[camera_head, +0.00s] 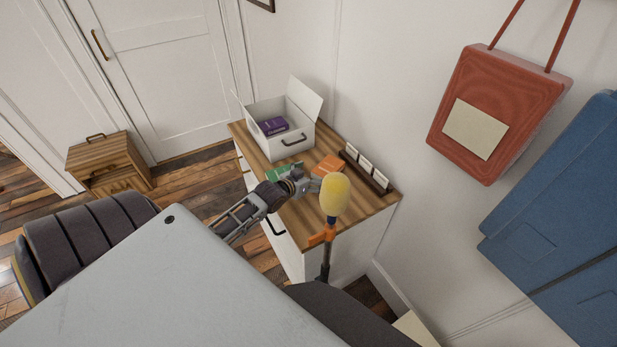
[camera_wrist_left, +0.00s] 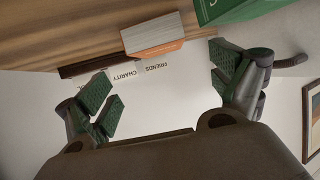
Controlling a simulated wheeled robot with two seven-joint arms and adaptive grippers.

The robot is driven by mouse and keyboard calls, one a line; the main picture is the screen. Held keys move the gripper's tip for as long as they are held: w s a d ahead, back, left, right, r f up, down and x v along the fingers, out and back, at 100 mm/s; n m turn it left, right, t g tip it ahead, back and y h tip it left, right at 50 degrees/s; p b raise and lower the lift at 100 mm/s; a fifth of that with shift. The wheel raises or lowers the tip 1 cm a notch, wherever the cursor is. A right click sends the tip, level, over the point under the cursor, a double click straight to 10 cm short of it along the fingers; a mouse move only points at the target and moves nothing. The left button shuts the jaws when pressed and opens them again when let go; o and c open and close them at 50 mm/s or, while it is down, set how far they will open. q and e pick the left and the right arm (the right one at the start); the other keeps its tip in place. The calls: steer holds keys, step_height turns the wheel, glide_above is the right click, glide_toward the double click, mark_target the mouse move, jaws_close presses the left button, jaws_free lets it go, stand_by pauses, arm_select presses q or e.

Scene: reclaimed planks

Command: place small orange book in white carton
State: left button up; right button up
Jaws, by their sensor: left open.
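The small orange book (camera_head: 328,166) lies on the wooden top of a white cabinet, and its orange cover and pale page edge show in the wrist view (camera_wrist_left: 152,35). The white carton (camera_head: 296,149) stands open at the back of the cabinet top, flaps up, with a purple book (camera_head: 273,126) inside. My left gripper (camera_head: 312,184) is over the cabinet top, near the orange book on its near side. In the wrist view its green-padded fingers (camera_wrist_left: 165,82) are wide apart with nothing held between them. My right gripper is not seen.
A green book (camera_head: 283,171) lies beside the left gripper; it also shows in the wrist view (camera_wrist_left: 230,8). A dark rack with white cards (camera_head: 367,169) stands along the wall side. A yellow-headed tool (camera_head: 335,194) rises in front. Red and blue bags hang at right.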

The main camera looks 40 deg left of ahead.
arm_select(q)
steer(key=shift+v, duration=1.2)
steer(key=shift+o, duration=0.4)
steer(key=shift+s, duration=0.15)
